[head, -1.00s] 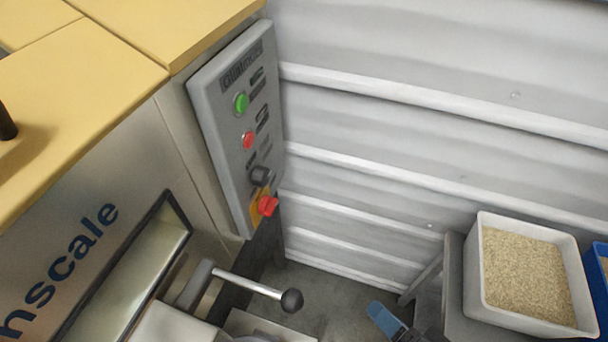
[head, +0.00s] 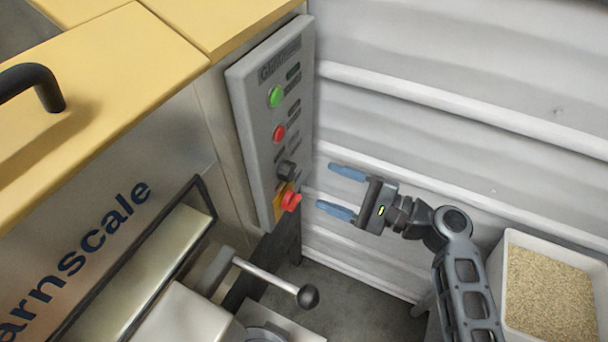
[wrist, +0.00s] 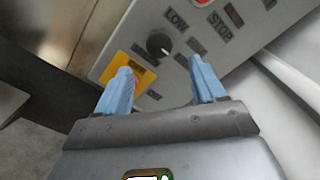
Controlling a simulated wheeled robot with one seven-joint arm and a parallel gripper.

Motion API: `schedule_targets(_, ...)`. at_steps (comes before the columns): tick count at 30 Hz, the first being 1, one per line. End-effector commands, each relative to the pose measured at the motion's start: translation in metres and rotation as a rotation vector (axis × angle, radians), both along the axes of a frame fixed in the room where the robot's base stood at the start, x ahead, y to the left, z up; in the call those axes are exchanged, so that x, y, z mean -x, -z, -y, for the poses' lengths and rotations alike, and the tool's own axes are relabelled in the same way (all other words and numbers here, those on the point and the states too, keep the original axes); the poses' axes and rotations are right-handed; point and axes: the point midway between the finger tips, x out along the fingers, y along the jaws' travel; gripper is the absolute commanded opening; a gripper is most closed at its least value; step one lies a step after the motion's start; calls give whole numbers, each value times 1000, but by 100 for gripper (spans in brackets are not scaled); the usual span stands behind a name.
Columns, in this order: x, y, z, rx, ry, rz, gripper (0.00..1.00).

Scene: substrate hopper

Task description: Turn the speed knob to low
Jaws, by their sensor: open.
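The speed knob (head: 286,170) is a small black knob on the grey control panel (head: 262,140), below the red button. In the wrist view the knob (wrist: 158,44) shows beyond my fingertips, with a "LOW" label beside it. My gripper (head: 338,190) is open and empty, to the right of the panel, its blue fingers pointing toward it. In the wrist view my gripper (wrist: 165,78) has its fingers apart, and the knob lies ahead in the gap between them, not touched.
A red emergency knob on a yellow plate (head: 290,201) sits just below the speed knob; my left finger overlaps it in the wrist view. A green button (head: 275,96) and red button (head: 279,132) are above. A lever with a black ball (head: 307,296) juts out below. A grain bin (head: 548,285) stands right.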

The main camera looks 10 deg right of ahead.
Motion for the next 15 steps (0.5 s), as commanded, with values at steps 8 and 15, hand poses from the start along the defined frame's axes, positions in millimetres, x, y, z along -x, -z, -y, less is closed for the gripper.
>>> schedule_targets(8, -23, -1, -37, 3, -2, 0, 69)
schedule_targets(15, -36, 0, -55, 5, 1, 1, 69)
